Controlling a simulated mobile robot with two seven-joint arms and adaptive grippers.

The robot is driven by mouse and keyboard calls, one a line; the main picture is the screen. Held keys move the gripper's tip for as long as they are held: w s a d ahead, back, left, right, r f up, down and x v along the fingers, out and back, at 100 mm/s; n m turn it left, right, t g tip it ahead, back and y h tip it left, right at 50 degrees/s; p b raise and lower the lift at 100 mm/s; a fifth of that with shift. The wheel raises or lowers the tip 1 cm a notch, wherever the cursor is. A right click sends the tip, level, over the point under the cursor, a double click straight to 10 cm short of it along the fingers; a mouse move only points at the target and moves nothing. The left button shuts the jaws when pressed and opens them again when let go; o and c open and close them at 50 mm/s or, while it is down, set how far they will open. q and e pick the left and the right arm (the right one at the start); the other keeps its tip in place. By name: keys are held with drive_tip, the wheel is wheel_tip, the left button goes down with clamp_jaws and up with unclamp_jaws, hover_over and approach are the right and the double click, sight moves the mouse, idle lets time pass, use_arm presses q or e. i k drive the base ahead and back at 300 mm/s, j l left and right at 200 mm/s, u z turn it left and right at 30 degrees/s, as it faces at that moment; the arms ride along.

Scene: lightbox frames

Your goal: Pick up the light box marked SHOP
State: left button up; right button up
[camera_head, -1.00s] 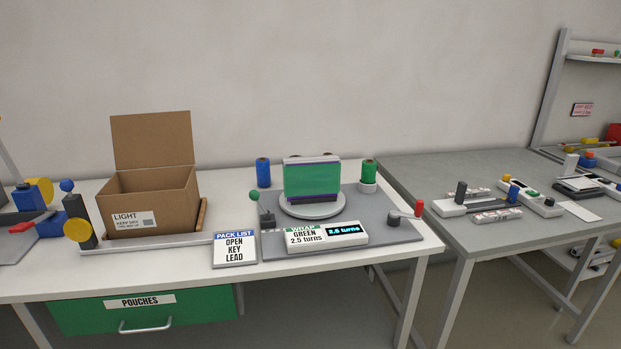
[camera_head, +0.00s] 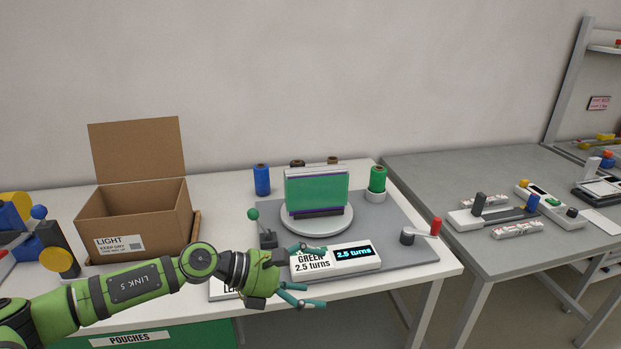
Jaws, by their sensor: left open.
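No marking that reads SHOP shows in the head view. A boxy item wrapped in green (camera_head: 317,190), with purple bands at top and bottom, stands upright on a round grey turntable (camera_head: 316,224). An open cardboard box (camera_head: 145,215) labelled LIGHT sits on the left of the table, its lid flap up. My left gripper (camera_head: 318,277) is open and empty, with its fingers pointing right. It is over the table's front edge, in front of and below the wrapped item, and partly covers the wrap display. My right gripper is out of view.
The wrap display (camera_head: 350,256) reads GREEN, 2.5 turns. A lever with a green knob (camera_head: 254,215) and a crank with a red handle (camera_head: 435,227) flank the turntable. Blue (camera_head: 262,180) and green (camera_head: 378,179) spools stand behind. A grey table (camera_head: 450,170) adjoins at right.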

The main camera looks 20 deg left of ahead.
sight(317, 188)
drive_tip(key=i+j, duration=1.25)
